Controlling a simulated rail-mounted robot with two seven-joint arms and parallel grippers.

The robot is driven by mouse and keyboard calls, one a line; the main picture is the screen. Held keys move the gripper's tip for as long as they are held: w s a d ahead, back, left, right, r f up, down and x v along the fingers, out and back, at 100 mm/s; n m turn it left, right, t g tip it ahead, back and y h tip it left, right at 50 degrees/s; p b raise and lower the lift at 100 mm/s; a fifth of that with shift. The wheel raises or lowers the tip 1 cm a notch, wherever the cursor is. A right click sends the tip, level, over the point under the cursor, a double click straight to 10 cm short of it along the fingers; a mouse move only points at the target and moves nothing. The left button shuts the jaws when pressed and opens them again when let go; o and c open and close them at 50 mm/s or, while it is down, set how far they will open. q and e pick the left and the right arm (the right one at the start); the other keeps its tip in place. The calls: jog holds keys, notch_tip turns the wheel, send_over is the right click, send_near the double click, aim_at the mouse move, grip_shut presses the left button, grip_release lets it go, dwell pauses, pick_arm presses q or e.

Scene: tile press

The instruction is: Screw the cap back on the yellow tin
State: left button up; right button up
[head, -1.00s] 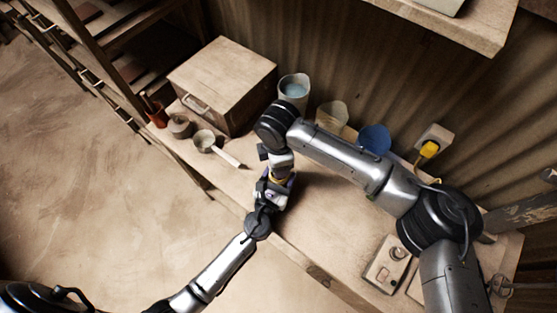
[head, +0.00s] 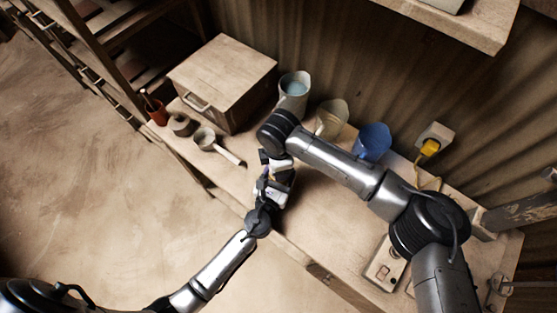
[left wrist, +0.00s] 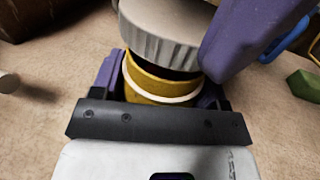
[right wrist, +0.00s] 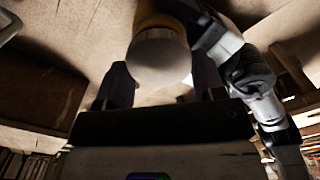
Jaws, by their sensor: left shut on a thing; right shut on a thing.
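The yellow tin (left wrist: 160,84), with a pale band around it, stands between the purple fingers of my left gripper (left wrist: 160,95), which is shut on it. The grey ribbed cap (left wrist: 165,42) is over the tin's mouth. A dark gap shows between cap and rim on the left, and the cap looks slightly tilted in the left wrist view. My right gripper (right wrist: 162,82) is shut on the cap, whose round pale top (right wrist: 158,60) faces the right wrist camera. Part of the tin (right wrist: 160,18) shows behind it. In the head view the grippers hide tin and cap.
A wooden box (head: 222,80), a ladle (head: 215,145), a cup of blue liquid (head: 294,88), a pale cup (head: 331,118) and a blue cup (head: 372,141) stand on the workbench (head: 320,225). A switch box (head: 384,265) lies at right. The bench front is mostly clear.

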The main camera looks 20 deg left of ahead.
jog(key=shift+f, duration=0.45)
jog(key=shift+f, duration=0.5)
dwell(0.4)
